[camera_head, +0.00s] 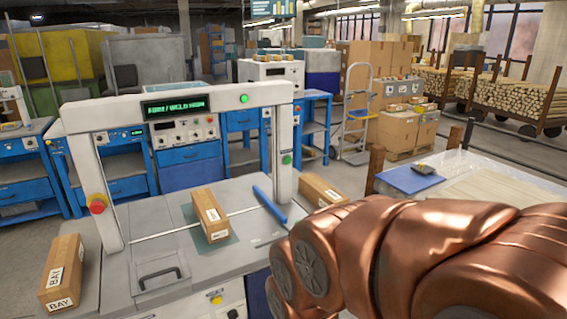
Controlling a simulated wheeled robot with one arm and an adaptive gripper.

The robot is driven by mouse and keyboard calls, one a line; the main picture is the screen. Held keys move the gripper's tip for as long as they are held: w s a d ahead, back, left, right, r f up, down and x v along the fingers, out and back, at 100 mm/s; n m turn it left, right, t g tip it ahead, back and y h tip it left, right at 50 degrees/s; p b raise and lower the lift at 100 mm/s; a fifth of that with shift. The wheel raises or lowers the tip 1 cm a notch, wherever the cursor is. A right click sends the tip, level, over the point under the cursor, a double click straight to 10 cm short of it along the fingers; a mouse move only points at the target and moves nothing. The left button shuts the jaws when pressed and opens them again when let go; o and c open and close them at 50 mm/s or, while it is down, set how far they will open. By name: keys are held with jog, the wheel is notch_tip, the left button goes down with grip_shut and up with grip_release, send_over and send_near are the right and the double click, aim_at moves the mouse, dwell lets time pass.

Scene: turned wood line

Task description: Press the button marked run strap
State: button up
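A strapping machine with a white arch (180,98) stands in front of me. A green button (286,159) is on the arch's right post. A small green light or button (244,98) is on the top beam beside a lit display (174,108). A red mushroom button on yellow (97,204) is on the left post. A yellow control (216,298) shows low on the front panel. I cannot read a "run strap" mark on any of them. My copper arm fills the lower right and may hide part of the machine's front; my gripper is not in view.
A long carton (210,214) lies on the machine top under the arch, near a blue strip-like object (269,204). Another carton (62,272) is at left, and one (322,190) at right. A table with a blue folder (408,179) stands right, beyond my arm.

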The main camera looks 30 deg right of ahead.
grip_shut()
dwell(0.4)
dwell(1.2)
